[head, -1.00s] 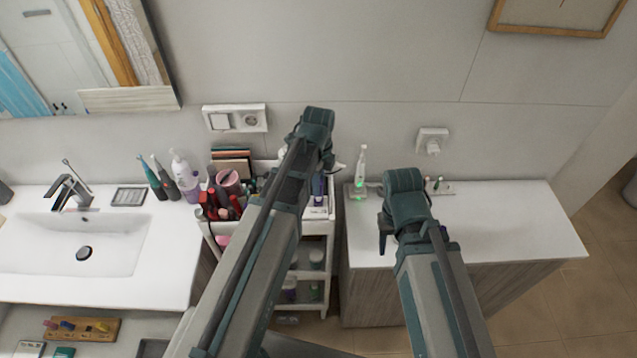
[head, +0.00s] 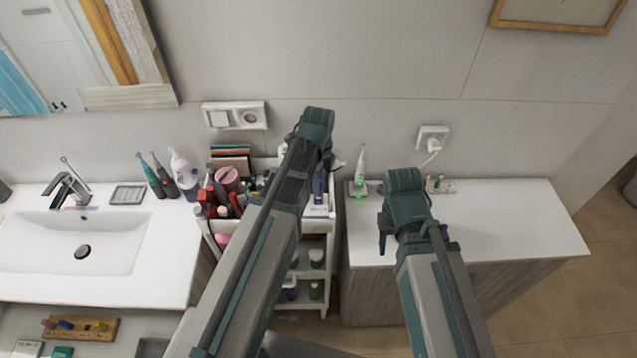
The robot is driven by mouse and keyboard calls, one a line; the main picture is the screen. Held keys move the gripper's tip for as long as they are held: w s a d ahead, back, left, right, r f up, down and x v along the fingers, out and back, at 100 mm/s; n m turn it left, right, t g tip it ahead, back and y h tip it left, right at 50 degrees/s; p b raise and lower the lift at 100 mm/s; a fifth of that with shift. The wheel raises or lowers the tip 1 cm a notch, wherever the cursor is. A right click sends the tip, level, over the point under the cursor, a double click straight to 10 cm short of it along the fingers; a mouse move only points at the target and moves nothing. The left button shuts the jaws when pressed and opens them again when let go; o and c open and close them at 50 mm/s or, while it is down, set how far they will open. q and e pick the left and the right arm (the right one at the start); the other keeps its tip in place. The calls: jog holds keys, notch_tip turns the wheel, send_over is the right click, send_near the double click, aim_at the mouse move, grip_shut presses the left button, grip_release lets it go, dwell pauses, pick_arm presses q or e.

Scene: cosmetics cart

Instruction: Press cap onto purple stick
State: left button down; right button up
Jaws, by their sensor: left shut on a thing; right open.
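The purple stick (head: 319,187) appears as a purple upright shape in the right part of the white cart's top tray, partly covered by my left arm. My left gripper (head: 328,166) is above this part of the cart, close to the purple shape. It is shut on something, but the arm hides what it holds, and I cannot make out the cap. My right gripper (head: 413,236) is open over the white counter to the right of the cart, one finger showing on each side of my arm. A small purple patch shows by its right finger; I cannot tell what it is.
The cart (head: 328,226) holds several red, pink and dark cosmetics on its left side. A lit electric toothbrush (head: 361,166) stands on the right counter (head: 520,225) near the wall. The sink (head: 75,240) is at left. The right counter is mostly clear.

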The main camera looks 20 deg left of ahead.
pick_arm(q)
jog(key=shift+f+b, duration=0.6)
jog(key=shift+b, duration=0.05)
dwell(0.4)
jog(key=c, duration=0.5)
grip_release()
jog(key=shift+c, duration=0.2)
jog(key=shift+o, duration=0.3)
jog(key=o, duration=0.4)
jog(key=shift+r+p, duration=4.1)
